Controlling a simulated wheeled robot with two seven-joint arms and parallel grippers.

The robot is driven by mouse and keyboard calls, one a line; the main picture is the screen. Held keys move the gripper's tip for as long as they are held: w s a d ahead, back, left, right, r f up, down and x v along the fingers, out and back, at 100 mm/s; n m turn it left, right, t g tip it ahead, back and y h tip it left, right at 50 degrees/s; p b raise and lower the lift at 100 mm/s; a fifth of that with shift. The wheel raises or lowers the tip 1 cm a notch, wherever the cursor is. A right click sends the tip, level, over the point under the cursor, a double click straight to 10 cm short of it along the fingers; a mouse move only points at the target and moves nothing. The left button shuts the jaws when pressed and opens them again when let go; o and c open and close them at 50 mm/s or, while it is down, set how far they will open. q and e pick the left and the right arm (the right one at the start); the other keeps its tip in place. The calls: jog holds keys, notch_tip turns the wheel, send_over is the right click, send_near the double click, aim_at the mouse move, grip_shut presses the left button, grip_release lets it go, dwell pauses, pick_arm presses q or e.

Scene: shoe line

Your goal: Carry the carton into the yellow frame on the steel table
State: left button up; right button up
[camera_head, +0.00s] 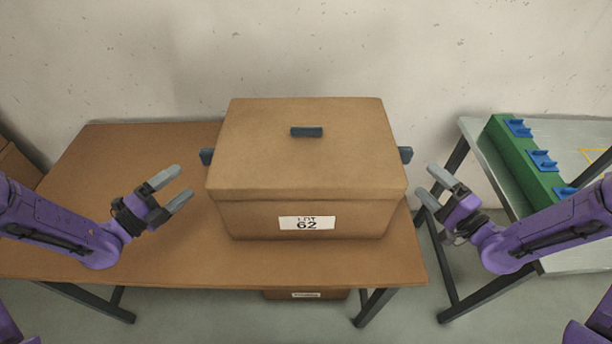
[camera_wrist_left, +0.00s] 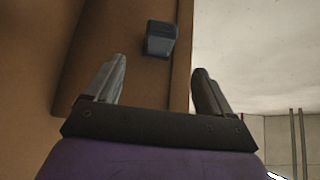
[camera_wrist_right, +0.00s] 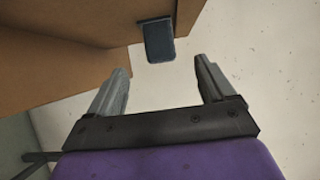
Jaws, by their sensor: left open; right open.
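A large brown carton (camera_head: 300,160) with a lid and a "LOT 62" label sits on the brown table. A dark handle sticks out on its left side (camera_head: 207,157) and another on its right side (camera_head: 405,154). My left gripper (camera_head: 180,187) is open and empty, left of the carton. In the left wrist view the left handle (camera_wrist_left: 160,39) lies beyond the open fingers. My right gripper (camera_head: 426,182) is open and empty, right of the carton. In the right wrist view the right handle (camera_wrist_right: 158,41) lies beyond the fingers.
The brown table (camera_head: 130,150) has free room left of the carton. A green block with blue fittings (camera_head: 522,160) lies along the steel table's left edge. A floor gap separates the tables. Another box (camera_head: 305,294) shows under the brown table, and one (camera_head: 15,165) at far left.

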aim_at(209, 161)
pick_arm(q)
jog(key=x, duration=1)
jog(key=shift+w+f, duration=0.1)
jog(key=shift+w, duration=0.1)
pick_arm(e)
jog(key=x, duration=1)
jog(key=shift+w+a+f, duration=0.1)
jog(key=shift+w+f, duration=0.05)
jog(key=shift+w, duration=0.1)
pick_arm(q)
jog(key=shift+c, duration=0.3)
pick_arm(e)
jog(key=shift+c, duration=0.3)
pick_arm(q)
grip_shut()
pick_arm(e)
grip_shut()
